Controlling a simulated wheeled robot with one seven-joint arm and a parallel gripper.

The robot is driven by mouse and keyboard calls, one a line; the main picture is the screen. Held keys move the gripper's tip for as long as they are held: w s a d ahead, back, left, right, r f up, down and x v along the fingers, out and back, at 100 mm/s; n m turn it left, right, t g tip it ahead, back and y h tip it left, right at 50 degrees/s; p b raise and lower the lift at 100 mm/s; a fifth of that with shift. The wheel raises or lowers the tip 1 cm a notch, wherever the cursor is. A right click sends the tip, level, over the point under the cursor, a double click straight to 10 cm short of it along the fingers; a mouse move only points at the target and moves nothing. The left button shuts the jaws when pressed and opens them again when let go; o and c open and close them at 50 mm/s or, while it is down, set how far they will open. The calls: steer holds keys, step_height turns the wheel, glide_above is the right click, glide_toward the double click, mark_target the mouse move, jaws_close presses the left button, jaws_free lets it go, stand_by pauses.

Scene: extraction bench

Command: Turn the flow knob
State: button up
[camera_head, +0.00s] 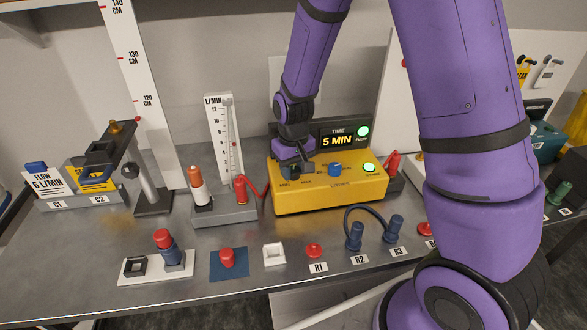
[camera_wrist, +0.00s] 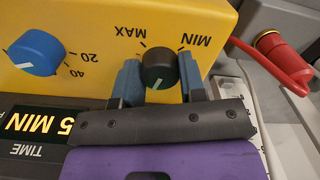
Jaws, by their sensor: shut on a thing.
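The yellow control box (camera_head: 330,195) stands at the back of the bench. In the wrist view, which shows it upside down, a dark round knob (camera_wrist: 160,66) sits between MIN and MAX marks, with a pale pointer line toward the picture's bottom. My gripper (camera_wrist: 160,78) has one blue-grey finger on each side of this knob and is shut on it. In the head view my gripper (camera_head: 295,168) comes down at the box's left part and mostly hides the knob. A blue knob (camera_head: 334,169) with a number scale sits beside it.
A display (camera_head: 337,141) reads 5 MIN behind the box. A green lamp (camera_head: 363,131) and green button (camera_head: 369,167) are to the right. A flow tube (camera_head: 225,140) and red hose (camera_head: 253,187) stand close on the left. Blue plugs (camera_head: 355,236) are in front.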

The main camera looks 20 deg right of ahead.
mark_target(294, 169)
steer(key=o, duration=0.9)
step_height(294, 169, up, 11)
steer(key=shift+f, duration=0.1)
stand_by(0.4)
steer(key=s+d+r+t, duration=0.3)
steer(key=s+d+r, duration=0.1)
steer(key=s+r, duration=0.75)
steer(key=shift+s+d+r+m+t, duration=0.2)
steer(key=shift+s+d+r+t, duration=0.25)
steer(key=shift+s+r, duration=1.25)
steer(key=shift+s+d+r+m+t, duration=0.25)
steer(key=shift+s+d+r, duration=0.45)
steer(key=shift+s, duration=1.8)
steer(key=shift+s+d+r+m+t, duration=0.15)
steer(key=shift+s+d+r+t, duration=0.2)
steer(key=shift+s+r, duration=1.4)
